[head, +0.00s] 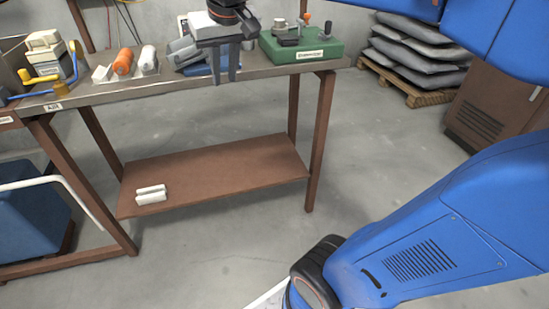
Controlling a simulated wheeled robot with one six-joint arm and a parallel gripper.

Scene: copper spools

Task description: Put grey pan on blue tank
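A large blue container (30,215) with a white handle stands on the floor at the lower left, cut by the frame edge. I cannot tell which blue thing is the tank.
The workbench (130,92) also holds an orange spool (123,62), a white roll (148,59), a yellow-handled device (45,76) and a green box (302,48) close right of the gripper. Sacks (420,55) sit on a pallet.

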